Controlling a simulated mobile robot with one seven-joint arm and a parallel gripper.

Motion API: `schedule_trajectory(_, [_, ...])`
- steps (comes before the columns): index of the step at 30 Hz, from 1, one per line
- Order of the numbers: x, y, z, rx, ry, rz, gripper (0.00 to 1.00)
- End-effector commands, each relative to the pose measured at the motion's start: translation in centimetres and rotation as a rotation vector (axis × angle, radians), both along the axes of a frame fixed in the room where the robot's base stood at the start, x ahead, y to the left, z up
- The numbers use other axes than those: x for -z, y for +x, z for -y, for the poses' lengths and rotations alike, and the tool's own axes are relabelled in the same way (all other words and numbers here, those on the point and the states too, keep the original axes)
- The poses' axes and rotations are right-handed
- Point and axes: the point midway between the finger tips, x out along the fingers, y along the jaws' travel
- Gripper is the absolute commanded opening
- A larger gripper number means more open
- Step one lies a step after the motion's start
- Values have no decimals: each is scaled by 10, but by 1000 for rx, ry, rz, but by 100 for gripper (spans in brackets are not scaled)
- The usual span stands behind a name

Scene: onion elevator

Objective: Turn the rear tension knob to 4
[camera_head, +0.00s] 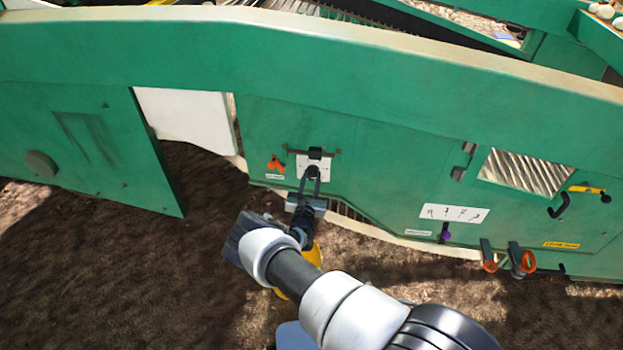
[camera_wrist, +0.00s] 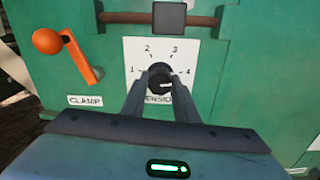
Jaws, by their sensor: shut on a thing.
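The tension knob (camera_wrist: 159,73) is a small dark round knob on a white dial plate (camera_wrist: 134,52). The plate carries the numbers 1 to 4 and a partly covered "TENSION" label. My gripper (camera_wrist: 161,82) is shut on the knob, with one finger on each side. A pale mark shows at the knob's lower part, but I cannot tell surely which number it points to. In the head view, my gripper (camera_head: 312,173) reaches the dial plate (camera_head: 303,160) on the green machine side; the knob is mostly hidden there by the fingers.
An orange clamp lever (camera_wrist: 82,58) sits left of the dial, above a "CLAMP" label (camera_wrist: 85,100). A rusty rod with a black block (camera_wrist: 169,16) runs just above. In the head view, orange-ended handles (camera_head: 522,262) and a purple-tipped lever (camera_head: 445,235) stand farther right.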

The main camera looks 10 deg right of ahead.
Motion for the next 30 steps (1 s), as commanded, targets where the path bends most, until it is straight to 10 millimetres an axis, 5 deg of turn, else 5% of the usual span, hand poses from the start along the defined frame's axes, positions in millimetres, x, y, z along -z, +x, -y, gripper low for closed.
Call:
schedule_trajectory(2, [-1,0,-1,-1,0,1,5])
schedule_trajectory(3, [-1,0,-1,-1,0,1,30])
schedule_trajectory(6, [-1,0,0,-1,-1,1,46])
schedule_trajectory(19, [-1,-10,-4,-1,-2,-3,46])
schedule_trajectory(30, [-2,-89,-31,-4,-3,-3,46])
